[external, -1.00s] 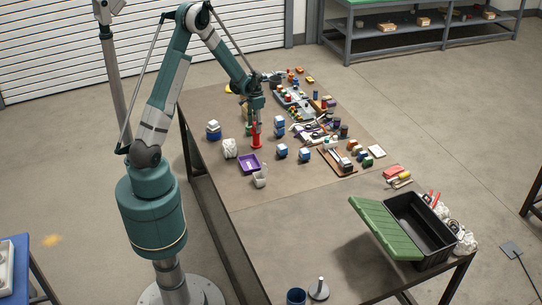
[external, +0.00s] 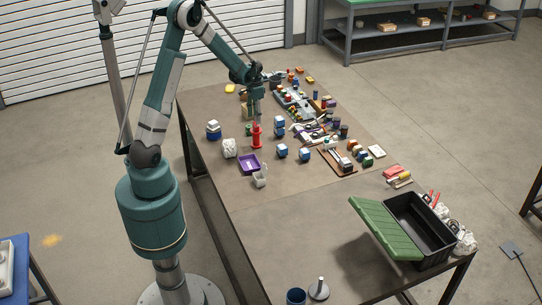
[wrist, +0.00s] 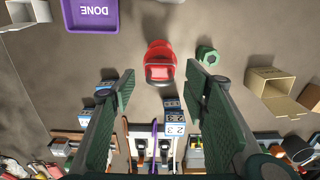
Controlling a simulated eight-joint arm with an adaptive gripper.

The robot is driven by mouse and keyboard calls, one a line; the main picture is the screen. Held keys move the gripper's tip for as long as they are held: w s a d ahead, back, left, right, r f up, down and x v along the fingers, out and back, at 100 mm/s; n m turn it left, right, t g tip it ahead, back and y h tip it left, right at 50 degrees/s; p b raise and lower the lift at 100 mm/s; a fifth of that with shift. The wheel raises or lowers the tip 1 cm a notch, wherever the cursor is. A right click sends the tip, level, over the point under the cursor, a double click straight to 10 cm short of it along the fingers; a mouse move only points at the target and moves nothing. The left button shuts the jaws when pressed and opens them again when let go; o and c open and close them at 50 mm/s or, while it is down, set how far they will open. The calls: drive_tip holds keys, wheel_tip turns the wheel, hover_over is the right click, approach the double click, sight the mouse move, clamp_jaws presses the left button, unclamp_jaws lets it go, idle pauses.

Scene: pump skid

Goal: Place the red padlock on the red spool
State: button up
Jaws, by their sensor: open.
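The red spool (external: 257,144) stands upright on the table below my gripper (external: 258,114). In the wrist view its round red flange (wrist: 158,48) shows at upper middle. A smaller red piece, which looks like the red padlock (wrist: 159,74), appears to rest on top of the spool, also visible in the external view (external: 256,127). From above, its exact seating is hard to tell. My gripper's fingers (wrist: 161,84) are spread wide apart on either side, with a gap to the red pieces. Nothing is between the pads.
A purple tray marked DONE (wrist: 92,15) lies near the spool. A green nut (wrist: 207,56) and an open cardboard box (wrist: 268,88) lie to the right in the wrist view. Blue-and-white blocks (external: 280,126) stand close by. The table's near half is mostly clear.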

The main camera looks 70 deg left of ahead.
drive_tip(key=shift+r, duration=3.15)
drive_tip(key=shift+d+r, duration=0.4)
drive_tip(key=s+d+r+t+y, duration=0.1)
drive_tip(key=s+d+r+t, duration=0.15)
drive_tip(key=d+r, duration=0.7)
drive_tip(key=s+d+r+t, duration=0.1)
drive_tip(key=s+d+r, duration=0.3)
drive_tip(key=d+r, duration=0.55)
drive_tip(key=s+d+t+h, duration=0.1)
drive_tip(key=s+d+t, duration=0.2)
drive_tip(key=s+d, duration=1.3)
drive_tip(key=d+r, duration=0.1)
drive_tip(key=d, duration=0.3)
drive_tip(key=shift+s+d+t, duration=0.35)
